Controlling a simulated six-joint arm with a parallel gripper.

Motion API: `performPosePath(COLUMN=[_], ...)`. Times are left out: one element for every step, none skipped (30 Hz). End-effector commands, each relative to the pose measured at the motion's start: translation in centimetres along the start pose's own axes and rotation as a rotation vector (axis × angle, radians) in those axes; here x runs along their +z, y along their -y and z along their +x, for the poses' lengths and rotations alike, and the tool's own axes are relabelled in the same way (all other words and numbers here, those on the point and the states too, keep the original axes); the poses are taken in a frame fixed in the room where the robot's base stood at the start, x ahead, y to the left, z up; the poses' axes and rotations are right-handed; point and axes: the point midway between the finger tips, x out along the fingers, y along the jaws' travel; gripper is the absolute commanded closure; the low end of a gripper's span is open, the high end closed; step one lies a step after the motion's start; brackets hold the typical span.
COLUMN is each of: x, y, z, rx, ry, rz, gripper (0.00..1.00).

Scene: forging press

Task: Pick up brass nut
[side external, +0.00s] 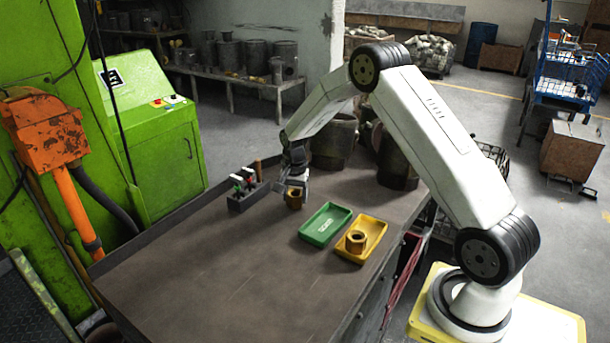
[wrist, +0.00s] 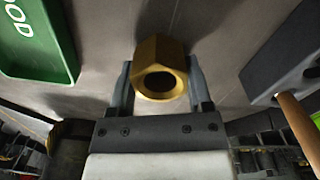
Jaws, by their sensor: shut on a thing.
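A brass nut (wrist: 161,52) with a dark round hole sits between the two fingers of my gripper (wrist: 159,68) in the wrist view. The fingers are shut on its sides. In the side view the held nut (side external: 294,198) is just under my gripper (side external: 297,186), at or close above the bench top; I cannot tell whether it touches. Another brass nut (side external: 356,241) lies in the yellow tray (side external: 343,250) on the bench.
A green tray (side external: 313,235) lies between the held nut and the yellow tray; its corner shows in the wrist view (wrist: 38,62). A dark tool holder (side external: 247,200) stands left of my gripper. Large dark cylinders (side external: 333,143) stand behind. The front bench is clear.

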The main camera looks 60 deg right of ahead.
Motion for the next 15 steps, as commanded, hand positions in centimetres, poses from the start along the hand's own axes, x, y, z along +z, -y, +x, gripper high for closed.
performPosePath(x=[0.00, 0.00, -0.05, -0.05, -0.05, -0.05, -0.05, -0.05, -0.05, -0.05, -0.06, -0.06, -0.06, -0.07, -0.07], y=[0.01, 0.01, 0.07, 0.07, 0.07, 0.07, 0.07, 0.07, 0.07, 0.07, 0.07, 0.08, 0.08, 0.08, 0.09], z=[-0.01, -0.01, -0.11, -0.11, -0.11, -0.11, -0.11, -0.12, -0.14, -0.17, -0.22, -0.30, -0.39, -0.50, -0.69], rx=[0.000, 0.000, -0.002, -0.002, -0.002, -0.002, -0.002, -0.002, -0.002, -0.002, -0.002, -0.003, -0.003, -0.003, -0.003], ry=[0.000, 0.000, -0.002, -0.002, -0.002, -0.002, -0.002, -0.002, -0.002, -0.002, -0.002, -0.002, -0.002, -0.002, -0.002], rz=[0.000, 0.000, 0.000, 0.000, 0.000, 0.000, 0.000, 0.000, 0.000, 0.000, 0.000, 0.000, 0.000, 0.000, 0.000], gripper=[1.00, 1.00, 1.00, 1.00, 1.00, 1.00, 1.00, 1.00, 1.00, 1.00, 1.00, 1.00, 1.00, 1.00, 1.00])
